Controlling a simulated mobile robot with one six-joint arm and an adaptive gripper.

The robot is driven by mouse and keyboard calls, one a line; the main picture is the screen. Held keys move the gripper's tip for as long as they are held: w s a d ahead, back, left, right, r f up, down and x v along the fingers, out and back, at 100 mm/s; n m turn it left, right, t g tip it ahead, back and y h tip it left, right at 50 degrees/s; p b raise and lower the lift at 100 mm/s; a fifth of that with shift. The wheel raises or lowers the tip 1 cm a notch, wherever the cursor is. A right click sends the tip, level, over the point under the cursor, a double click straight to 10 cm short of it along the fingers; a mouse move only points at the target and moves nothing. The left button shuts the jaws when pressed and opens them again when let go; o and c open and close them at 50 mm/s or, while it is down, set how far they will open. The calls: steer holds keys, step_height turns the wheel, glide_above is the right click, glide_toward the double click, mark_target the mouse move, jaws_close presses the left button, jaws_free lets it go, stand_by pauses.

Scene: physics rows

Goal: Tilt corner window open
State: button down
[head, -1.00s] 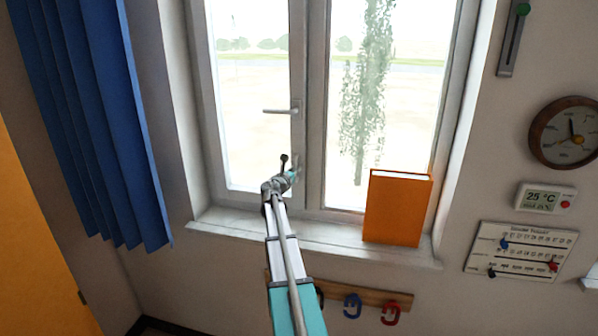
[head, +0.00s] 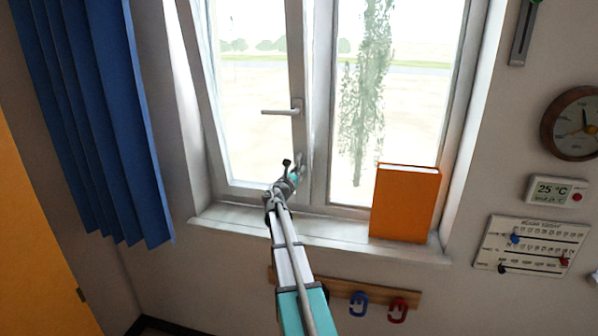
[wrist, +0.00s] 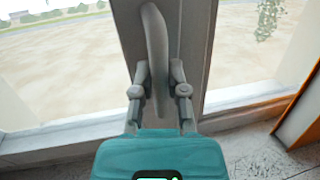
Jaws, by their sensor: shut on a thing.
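The window's left sash (head: 214,120) leans inward at the top, with a gap along its side, while its bottom stays near the sill. My gripper (head: 294,173) is at this lower grip. In the wrist view my gripper (wrist: 160,70) has one finger on each side of the grip and is shut on it. The exact contact is partly hidden.
An orange book (head: 404,204) stands on the right of the windowsill (head: 345,236). A blue curtain (head: 90,120) hangs left. A hook rail (head: 340,288) is below the sill. A clock (head: 575,124), thermometer (head: 556,191) and calendar board (head: 531,245) are on the right wall.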

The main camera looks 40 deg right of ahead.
steer(key=shift+d, duration=0.1)
steer(key=c, duration=0.6)
jaws_free()
steer(key=shift+c, duration=0.2)
steer(key=s+a+f+m+g+y, duration=0.25)
steer(key=a+f+m, duration=0.3)
steer(key=a, duration=0.35)
steer(key=s+a+f+m+g+y, duration=0.1)
steer(key=s+a+f+m+y, duration=0.4)
steer(key=a, duration=0.5)
steer(key=s+a+f+m+g+y, duration=0.25)
steer(key=a+f+m, duration=0.3)
steer(key=a, duration=0.35)
steer(key=s+a+f+m+y, duration=0.2)
steer(key=s+a, duration=0.2)
steer(key=a, duration=0.4)
steer(key=s+a+f+m+g+y, duration=0.1)
steer(key=s+a+f+m+y, duration=0.1)
steer(key=a, duration=0.7)
steer(key=s+a+f+m+y, duration=0.2)
steer(key=s+a+y, duration=0.2)
steer(key=s+a, duration=0.2)
steer(key=shift+s+a+g, duration=0.4)
steer(key=shift+a, duration=0.8)
